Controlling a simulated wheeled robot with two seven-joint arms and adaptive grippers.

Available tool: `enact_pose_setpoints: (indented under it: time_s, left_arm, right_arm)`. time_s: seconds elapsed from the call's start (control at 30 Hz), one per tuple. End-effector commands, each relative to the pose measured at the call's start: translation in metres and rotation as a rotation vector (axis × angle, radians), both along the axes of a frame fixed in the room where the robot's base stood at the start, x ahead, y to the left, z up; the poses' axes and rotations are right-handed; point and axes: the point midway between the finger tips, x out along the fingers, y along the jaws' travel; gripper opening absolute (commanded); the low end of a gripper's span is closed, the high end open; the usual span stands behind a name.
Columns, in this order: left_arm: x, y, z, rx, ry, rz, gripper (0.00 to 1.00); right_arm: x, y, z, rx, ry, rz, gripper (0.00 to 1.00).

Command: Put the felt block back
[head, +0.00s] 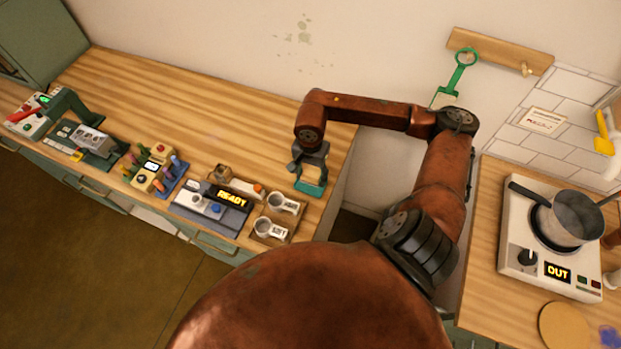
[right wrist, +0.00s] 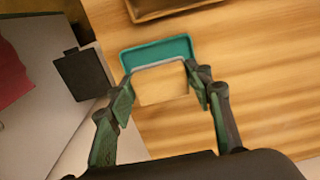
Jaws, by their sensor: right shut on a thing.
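The felt block (right wrist: 161,85) is between the fingertips of my right gripper (right wrist: 163,88) in the right wrist view. It has a pale wood-coloured face and a grey strip along its far edge. My right gripper also shows in the head view (head: 311,172), pointing down at the right end of the long counter, shut on the block. A shallow teal tray (right wrist: 157,51) lies just beyond and around the block; it also shows in the head view (head: 308,188). I cannot tell whether the block touches the tray's floor. My left gripper is not in view.
A wooden tray with two cups (head: 288,236) and a device reading READY (head: 206,207) stand left of the teal tray. The counter (head: 243,122) behind them is clear. It ends at a gap on the right, before another counter with a hot plate (head: 514,256) and pot.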

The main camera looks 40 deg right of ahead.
Motion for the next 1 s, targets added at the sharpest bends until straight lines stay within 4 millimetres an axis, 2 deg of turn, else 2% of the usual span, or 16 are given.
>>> enact_pose_setpoints:
  time_s: [0.1, 0.17, 0.53, 0.57, 0.8, 1.0]
  left_arm:
    - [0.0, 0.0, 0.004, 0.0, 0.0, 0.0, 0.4]
    - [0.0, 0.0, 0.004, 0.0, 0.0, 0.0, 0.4]
    - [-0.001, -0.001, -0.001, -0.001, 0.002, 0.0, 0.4]
    - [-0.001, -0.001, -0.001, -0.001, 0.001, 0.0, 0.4]
    - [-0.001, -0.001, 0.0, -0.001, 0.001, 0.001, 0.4]
    - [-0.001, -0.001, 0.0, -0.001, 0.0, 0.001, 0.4]
  right_arm:
    - [-0.001, 0.002, -0.018, 0.004, 0.005, 0.0, 0.24]
    - [0.0, 0.002, -0.022, 0.004, 0.002, 0.0, 0.24]
    - [0.0, 0.001, -0.028, 0.001, 0.002, 0.001, 0.24]
    - [0.0, 0.001, -0.027, 0.001, 0.002, 0.001, 0.48]
    - [0.0, 0.001, -0.026, 0.002, 0.001, 0.001, 0.65]
    - [0.0, 0.001, -0.026, 0.002, 0.001, 0.001, 0.65]
